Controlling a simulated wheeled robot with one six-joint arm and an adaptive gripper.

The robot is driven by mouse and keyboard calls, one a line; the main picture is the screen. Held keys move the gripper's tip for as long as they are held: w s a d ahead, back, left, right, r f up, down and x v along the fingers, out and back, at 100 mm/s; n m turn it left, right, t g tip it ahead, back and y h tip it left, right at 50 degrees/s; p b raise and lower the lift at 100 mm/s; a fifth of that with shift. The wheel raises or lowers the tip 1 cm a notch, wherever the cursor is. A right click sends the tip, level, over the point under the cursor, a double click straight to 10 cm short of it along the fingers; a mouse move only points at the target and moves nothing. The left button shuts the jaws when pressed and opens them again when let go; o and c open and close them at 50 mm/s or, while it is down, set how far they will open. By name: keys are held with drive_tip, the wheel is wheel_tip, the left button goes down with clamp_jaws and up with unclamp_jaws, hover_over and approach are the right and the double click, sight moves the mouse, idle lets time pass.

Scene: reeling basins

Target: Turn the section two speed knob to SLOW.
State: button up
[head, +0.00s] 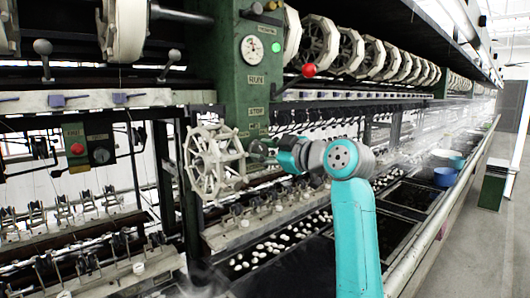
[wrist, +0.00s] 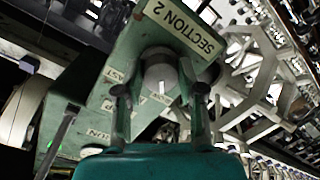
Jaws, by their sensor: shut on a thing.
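A white pointer line on the knob points toward the bottom of the wrist view. My gripper (wrist: 160,92) has one finger on each side of the knob and is shut on it. In the head view my gripper (head: 259,151) reaches the green post (head: 254,95) beside a white spoked reel; the knob is hidden there.
The spoked reel (head: 212,161) stands close left of my gripper. A red-ball lever (head: 309,70) sticks out above my arm. Another control box (head: 88,144) with a red button is at left.

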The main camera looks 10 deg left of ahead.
drive_tip(key=shift+n, duration=0.5)
idle(0.3)
drive_tip(key=o, duration=1.1)
drive_tip(key=v, duration=1.2)
drive_tip(key=shift+s+a, duration=0.1)
drive_tip(key=shift+a, duration=0.05)
